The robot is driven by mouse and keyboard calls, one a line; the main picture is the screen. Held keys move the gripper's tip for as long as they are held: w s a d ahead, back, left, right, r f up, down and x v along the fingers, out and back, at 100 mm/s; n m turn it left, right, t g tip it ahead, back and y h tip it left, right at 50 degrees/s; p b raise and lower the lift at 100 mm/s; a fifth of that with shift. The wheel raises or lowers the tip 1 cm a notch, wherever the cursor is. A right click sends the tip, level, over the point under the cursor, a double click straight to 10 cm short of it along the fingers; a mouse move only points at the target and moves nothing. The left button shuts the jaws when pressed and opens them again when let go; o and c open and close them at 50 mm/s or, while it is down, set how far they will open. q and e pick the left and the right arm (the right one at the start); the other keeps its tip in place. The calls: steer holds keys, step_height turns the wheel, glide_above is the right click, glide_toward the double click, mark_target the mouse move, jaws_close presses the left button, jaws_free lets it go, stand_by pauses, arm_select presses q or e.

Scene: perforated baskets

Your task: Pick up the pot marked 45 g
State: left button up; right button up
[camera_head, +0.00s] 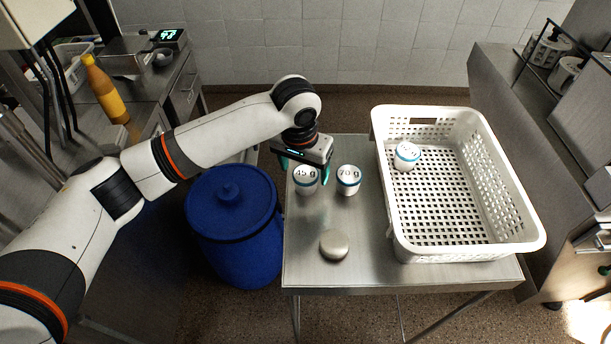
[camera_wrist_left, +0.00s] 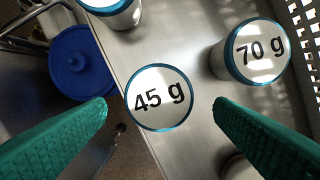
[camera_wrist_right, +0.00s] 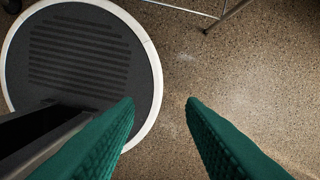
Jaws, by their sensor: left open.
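The pot marked 45 g (camera_head: 306,181) stands upright on the steel table (camera_head: 300,262), with a white lid and blue rim. My left gripper (camera_head: 304,167) is open over its far side. In the left wrist view the 45 g lid (camera_wrist_left: 159,97) lies between the two teal fingers (camera_wrist_left: 160,101), with a gap on each side. The pot marked 70 g (camera_head: 348,179) stands close on the right; it also shows in the left wrist view (camera_wrist_left: 255,52). My right gripper (camera_wrist_right: 160,100) is open and empty above the floor, outside the head view.
Another blue-rimmed pot (camera_wrist_left: 112,8) stands beyond the 45 g pot, hidden in the head view. A rounded grey object (camera_head: 334,245) lies nearer. A white perforated basket (camera_head: 510,235) at right holds a pot (camera_head: 407,156), label unclear. A blue barrel (camera_head: 235,240) stands left of the table.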

mark_target(305, 174)
arm_select(q)
steer(key=f, duration=0.1)
steer(key=f+p, duration=0.1)
steer(key=f, duration=0.1)
steer(key=shift+w+d+f+p, duration=0.15)
steer(key=shift+w+f+p, duration=0.15)
steer(key=shift+w, duration=0.1)
steer(key=shift+f, duration=0.45)
steer(key=shift+w, duration=0.1)
steer(key=c, duration=1.1)
steer(key=shift+o, duration=0.2)
arm_select(e)
steer(key=shift+w+a+r, duration=0.2)
steer(key=shift+w+r, duration=0.15)
steer(key=shift+r, duration=0.2)
steer(key=shift+w+a+r, duration=0.15)
steer(key=shift+w+r, duration=0.15)
steer(key=shift+r, duration=0.2)
arm_select(q)
steer(key=shift+r, duration=0.1)
